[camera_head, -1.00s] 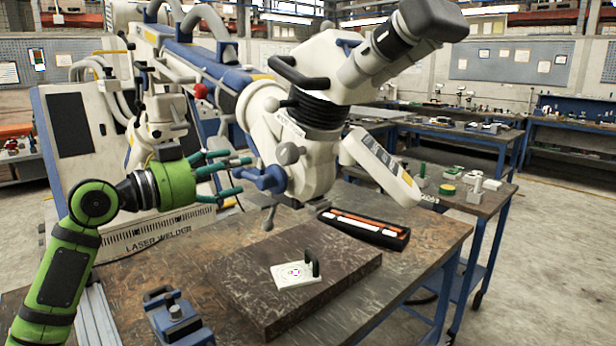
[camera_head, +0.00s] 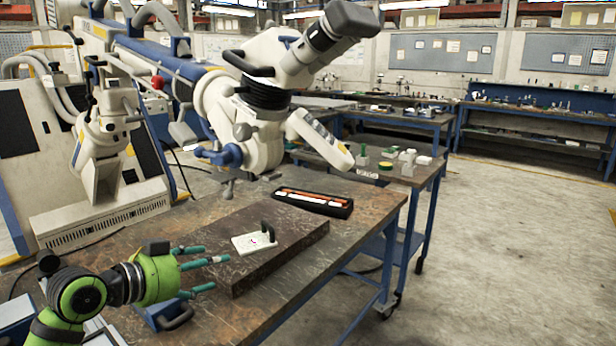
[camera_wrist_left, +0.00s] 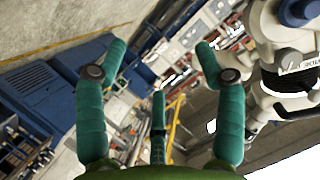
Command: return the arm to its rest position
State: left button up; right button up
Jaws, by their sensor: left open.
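The white and blue microscope arm (camera_head: 200,66) reaches from the back left over the table. Its white head (camera_head: 262,138) has black eyepieces at the top and a blue knob (camera_head: 222,154) low on its left side. My left gripper (camera_head: 212,268) is low in the head view, in front of and below the head, clear of it. Its teal fingers are spread and empty beside the dark slab. In the left wrist view the fingers (camera_wrist_left: 160,62) stand apart with nothing between them, and part of the microscope (camera_wrist_left: 288,62) shows at the right. My right gripper is out of view.
A dark slab (camera_head: 290,236) on the brown table carries a small white plate (camera_head: 250,244) with a black handle. A black case (camera_head: 312,204) lies behind it. A blue fixture (camera_head: 165,318) sits near my left gripper. Open floor (camera_head: 500,250) lies to the right.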

pick_arm(q)
jog(key=s+d+f+n+g+y, duration=0.2)
jog(key=s+f, duration=0.5)
jog(key=f, duration=0.4)
jog(key=s+d+f+n+g+y, duration=0.1)
jog(key=s+f+n+g, duration=0.1)
jog(key=s+f, duration=0.7)
jog(key=s+a+f+n+g+y, duration=0.25)
jog(key=s+f, duration=0.35)
jog(key=s, duration=0.4)
jog(key=s+a+f+n+g+y, duration=0.1)
jog(key=s+f+n+g+y, duration=0.15)
jog(key=s+f, duration=0.65)
jog(key=f, duration=0.9)
jog(key=s+f, duration=0.3)
jog(key=f, duration=0.8)
jog(key=s+a+f+g, duration=0.1)
jog(key=s+a+f, duration=0.1)
jog(key=s+f, duration=1)
jog(key=shift+s+a+f, duration=0.3)
jog(key=shift+s+f, duration=0.1)
jog(key=shift+s, duration=0.85)
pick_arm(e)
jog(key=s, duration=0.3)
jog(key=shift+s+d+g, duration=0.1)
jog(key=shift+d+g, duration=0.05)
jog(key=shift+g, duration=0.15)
